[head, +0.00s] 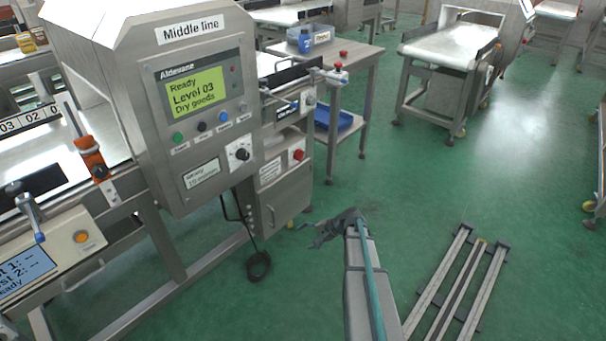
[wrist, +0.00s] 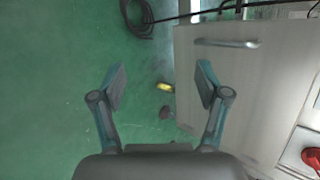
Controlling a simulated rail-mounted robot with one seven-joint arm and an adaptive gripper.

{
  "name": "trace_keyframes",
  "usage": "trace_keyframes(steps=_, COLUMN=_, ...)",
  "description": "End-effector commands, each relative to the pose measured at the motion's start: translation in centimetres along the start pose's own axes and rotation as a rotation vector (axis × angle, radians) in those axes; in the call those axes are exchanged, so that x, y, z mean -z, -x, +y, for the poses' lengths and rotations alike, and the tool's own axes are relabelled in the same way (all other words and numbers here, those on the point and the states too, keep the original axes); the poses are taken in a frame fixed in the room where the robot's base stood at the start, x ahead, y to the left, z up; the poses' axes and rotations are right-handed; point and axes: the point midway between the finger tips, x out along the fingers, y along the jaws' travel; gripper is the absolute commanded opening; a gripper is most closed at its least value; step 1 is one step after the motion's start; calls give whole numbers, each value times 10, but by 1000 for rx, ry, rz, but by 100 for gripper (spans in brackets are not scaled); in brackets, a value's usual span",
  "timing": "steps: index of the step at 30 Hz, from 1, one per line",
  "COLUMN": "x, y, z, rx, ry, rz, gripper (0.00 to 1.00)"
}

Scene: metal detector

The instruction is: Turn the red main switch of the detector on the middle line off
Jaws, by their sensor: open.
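The detector (head: 195,100) labelled "Middle line" stands at the left, its screen reading "Ready, Level 03, Dry goods". A red switch (head: 298,155) sits on the grey box at its lower right, beside a small label. A red knob (wrist: 312,157) on a white plate, seemingly this switch, is partly cut off at the lower right edge in the wrist view. Its turned position is too small to tell. My gripper (wrist: 160,82) is open and empty over the green floor, in front of the cabinet. In the head view my gripper (head: 328,230) is below and right of the switch, apart from it.
Below the switch is a cabinet door (wrist: 240,95) with a bar handle (wrist: 227,43). A black cable coil (head: 258,265) lies on the floor. Floor rails (head: 455,290) are at the right. A side table (head: 350,58) stands behind. The floor between is clear.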

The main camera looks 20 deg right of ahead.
Motion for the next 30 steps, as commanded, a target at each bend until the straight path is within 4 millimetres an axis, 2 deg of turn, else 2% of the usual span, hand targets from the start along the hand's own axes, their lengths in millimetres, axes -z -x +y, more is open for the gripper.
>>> trace_keyframes(steps=1, x=45, y=3, z=-20, rx=111, ry=-57, rz=35, gripper=75)
trace_keyframes(steps=3, x=83, y=27, z=-60, rx=268, ry=-143, rz=60, gripper=75)
trace_keyframes(steps=6, x=122, y=64, z=-113, rx=474, ry=-257, rz=64, gripper=75)
trace_keyframes(steps=8, x=135, y=82, z=-141, rx=577, ry=-321, rz=48, gripper=75)
trace_keyframes(steps=9, x=140, y=93, z=-158, rx=636, ry=-360, rz=32, gripper=75)
trace_keyframes(steps=12, x=148, y=106, z=-179, rx=745, ry=-455, rz=-10, gripper=75)
trace_keyframes(steps=17, x=150, y=118, z=-192, rx=835, ry=-561, rz=-55, gripper=75)
trace_keyframes(steps=23, x=154, y=107, z=-200, rx=830, ry=-580, rz=-61, gripper=75)
trace_keyframes(steps=30, x=161, y=78, z=-227, rx=828, ry=-578, rz=-62, gripper=75)
